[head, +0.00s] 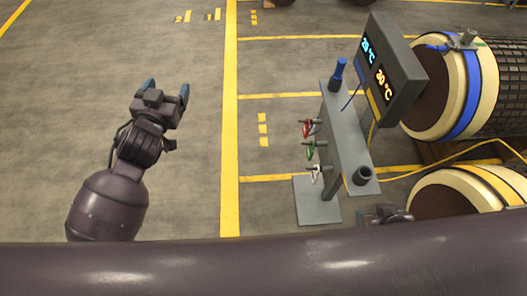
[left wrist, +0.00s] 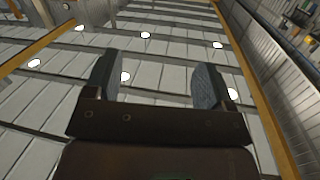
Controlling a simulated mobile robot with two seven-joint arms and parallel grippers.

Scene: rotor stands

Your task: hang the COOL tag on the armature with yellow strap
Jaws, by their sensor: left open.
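The armature with the yellow strap (head: 490,183) lies at the lower right of the head view, cut off by the frame edge. Red (head: 307,128), green (head: 310,149) and white (head: 315,172) tag-like pieces hang on pegs on the left side of a grey stand (head: 345,135). No lettering is readable, so I cannot tell which is the COOL tag. My left gripper (head: 167,90) is open and empty over bare floor, well left of the stand; its spread fingers show in the left wrist view (left wrist: 165,85). A dark part (head: 385,213) below the stand may be my right gripper, mostly hidden.
The armature with the blue strap (head: 466,88) lies at the upper right. A display box (head: 400,75) tops the stand, with a blue-handled probe (head: 338,72) and a dark holder (head: 362,175) nearby. A yellow cable (head: 450,157) runs right. The left floor is clear.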

